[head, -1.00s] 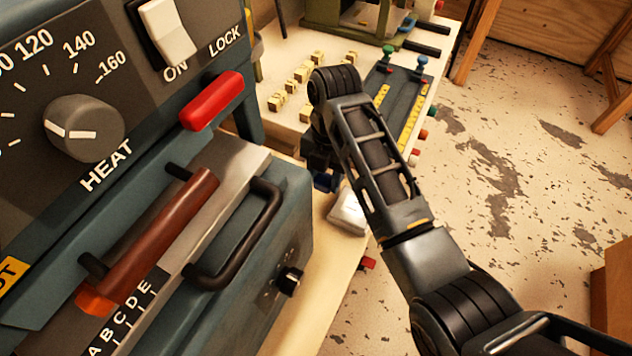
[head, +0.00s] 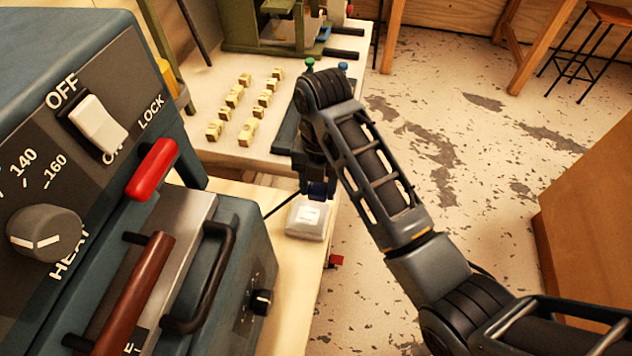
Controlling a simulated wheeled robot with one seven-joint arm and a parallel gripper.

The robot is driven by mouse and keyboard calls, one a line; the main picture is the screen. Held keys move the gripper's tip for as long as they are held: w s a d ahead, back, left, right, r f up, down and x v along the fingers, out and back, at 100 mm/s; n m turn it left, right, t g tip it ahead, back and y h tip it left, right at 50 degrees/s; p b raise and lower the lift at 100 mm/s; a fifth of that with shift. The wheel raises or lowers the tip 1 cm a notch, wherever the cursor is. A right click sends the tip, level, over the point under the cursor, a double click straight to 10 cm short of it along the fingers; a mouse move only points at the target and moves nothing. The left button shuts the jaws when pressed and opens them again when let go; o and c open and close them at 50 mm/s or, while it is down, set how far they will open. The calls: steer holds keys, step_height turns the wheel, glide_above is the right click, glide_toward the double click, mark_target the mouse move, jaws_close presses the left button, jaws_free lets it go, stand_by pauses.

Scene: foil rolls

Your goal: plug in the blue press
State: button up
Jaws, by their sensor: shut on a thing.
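The blue press (head: 70,60) fills the left side, with a HEAT dial (head: 45,235), a white OFF/ON switch (head: 98,123) and a red handle (head: 152,170). My gripper (head: 316,186) is just past the press's right side, pointing down and mostly hidden by my wrist. It is shut on a small dark blue piece that looks like a plug (head: 318,192). A thin black cable (head: 282,203) runs toward it from the press side. A pale, box-like block (head: 307,219), perhaps the socket, sits on the bench just below the plug. I cannot tell whether they touch.
Small yellowish blocks (head: 246,131) stand in rows on the bench (head: 205,92) behind. A green machine (head: 262,30) stands at the far end. A red piece (head: 336,261) sticks out at the bench edge. Open floor (head: 430,110) lies to the right.

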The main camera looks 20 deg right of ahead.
mark_target(307, 216)
steer(key=shift+w+a, duration=0.45)
steer(key=shift+a, duration=0.2)
steer(key=shift+s+a+f, duration=0.3)
steer(key=shift+a+f, duration=0.1)
steer(key=shift+a, duration=0.1)
steer(key=shift+f, duration=0.2)
step_height(307, 216, down, 6)
steer(key=b, duration=0.5)
steer(key=shift+r, duration=0.25)
steer(key=shift+p, duration=0.55)
stand_by(2.1)
steer(key=shift+f+b, duration=0.3)
steer(key=shift+f, duration=0.25)
stand_by(0.4)
